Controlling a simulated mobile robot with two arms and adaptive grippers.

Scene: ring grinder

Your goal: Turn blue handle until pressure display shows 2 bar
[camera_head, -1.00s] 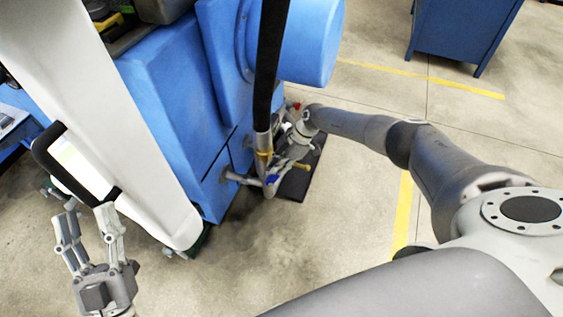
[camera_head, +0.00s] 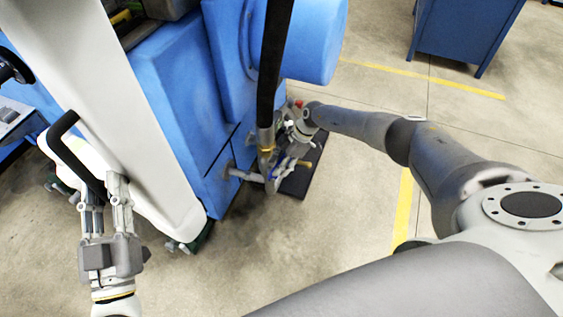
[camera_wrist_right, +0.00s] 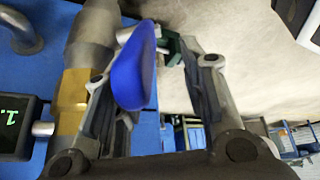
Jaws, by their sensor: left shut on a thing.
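The blue handle (camera_wrist_right: 134,68) shows large in the right wrist view, between the fingers of my right gripper (camera_wrist_right: 152,85). It is near the left finger, with a clear gap to the right finger. The fingers are apart. In the head view my right gripper (camera_head: 294,140) is at the pipe fittings beside the blue machine. My left gripper (camera_head: 106,192) is shut on the black handle (camera_head: 74,150) of the white door.
The white door (camera_head: 135,110) stands in front of the blue machine (camera_head: 185,100). A black hose (camera_head: 272,60) runs down to the fittings. A blue cabinet (camera_head: 465,35) stands at the back right. Concrete floor is open between my arms.

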